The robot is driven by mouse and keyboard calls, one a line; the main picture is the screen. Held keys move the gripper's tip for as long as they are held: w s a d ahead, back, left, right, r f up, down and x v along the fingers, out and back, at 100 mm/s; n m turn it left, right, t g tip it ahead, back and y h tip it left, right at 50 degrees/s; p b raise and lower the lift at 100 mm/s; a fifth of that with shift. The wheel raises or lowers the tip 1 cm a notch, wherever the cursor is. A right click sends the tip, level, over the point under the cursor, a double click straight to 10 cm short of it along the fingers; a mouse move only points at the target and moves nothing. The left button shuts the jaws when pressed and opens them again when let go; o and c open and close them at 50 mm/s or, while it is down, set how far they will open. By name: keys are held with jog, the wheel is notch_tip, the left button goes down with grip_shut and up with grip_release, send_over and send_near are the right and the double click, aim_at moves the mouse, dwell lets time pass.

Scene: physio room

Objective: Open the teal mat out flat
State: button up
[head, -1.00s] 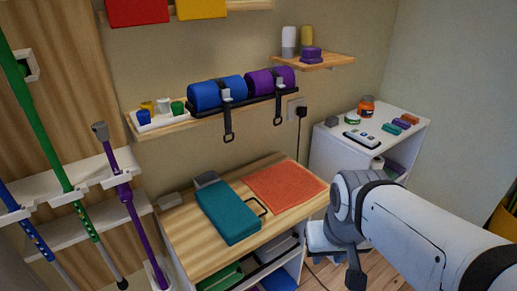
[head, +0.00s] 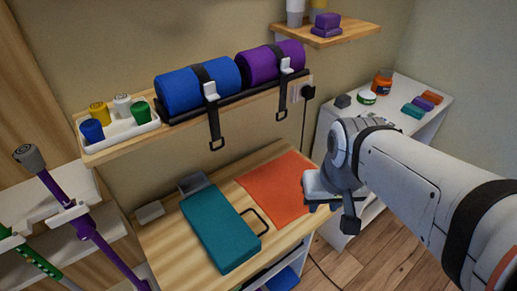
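The teal mat (head: 222,233) lies folded into a thick oblong block on the wooden bench top (head: 180,262). A dark handle loop (head: 262,216) sticks out from its right side. My gripper (head: 322,190) is at the end of the white arm, to the right of the mat and apart from it. It appears over or in front of the bench's right end. Its fingers are small and partly hidden by the wrist, so its opening does not show clearly. I see nothing clearly held in it.
A flat orange mat (head: 272,190) lies right of the teal mat. Grey blocks (head: 193,183) (head: 150,212) sit behind and left of it. A shelf above holds blue (head: 185,92) and purple (head: 258,65) rolls with hanging straps (head: 216,130). A white cabinet (head: 340,95) stands right.

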jog(key=w+a+f+n+g+y, duration=0.1)
jog(key=w+a+f+n+g, duration=0.1)
jog(key=w+a+f+n, duration=0.45)
jog(key=g+y+b, duration=0.1)
jog(key=g, duration=0.1)
send_near(261, 218)
jog(key=x, duration=0.7)
jog(key=shift+s+f, duration=0.1)
jog(key=shift+f, duration=0.15)
jog(key=shift+c, duration=0.4)
grip_shut()
